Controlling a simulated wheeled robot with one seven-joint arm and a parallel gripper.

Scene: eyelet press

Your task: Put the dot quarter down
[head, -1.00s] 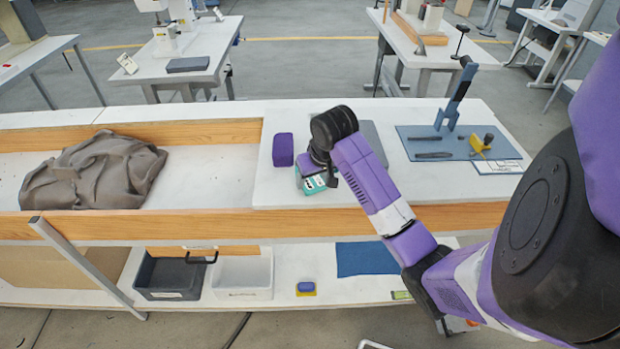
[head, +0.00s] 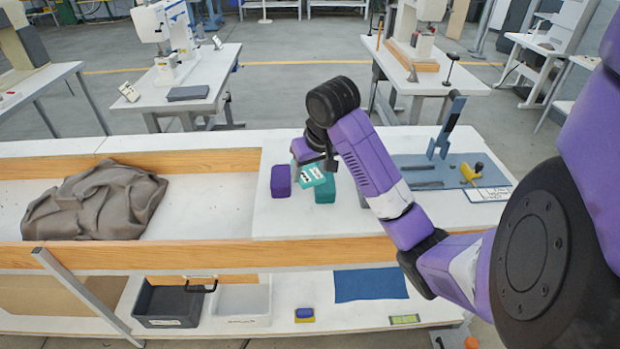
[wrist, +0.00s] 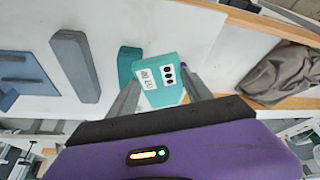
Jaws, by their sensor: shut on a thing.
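The dot quarter is a teal block (head: 312,176) with a white label and a row of dark dots. My gripper (head: 314,163) is shut on it, above the white worktop. In the wrist view the dot quarter (wrist: 153,92) sits tilted between the two fingers (wrist: 158,98), its dotted face toward the camera. A second teal block (head: 325,190) stands just right of it in the head view, also partly showing in the wrist view (wrist: 126,64). A purple block (head: 281,181) stands to the left. I cannot tell how far the dot quarter is above the worktop.
A blue mat (head: 451,161) with a lever press (head: 446,125) and a yellow tool (head: 469,170) lies to the right. A grey block (wrist: 74,66) stands near it. A grey cloth heap (head: 97,203) fills the left trough. Bare worktop (head: 300,220) lies in front.

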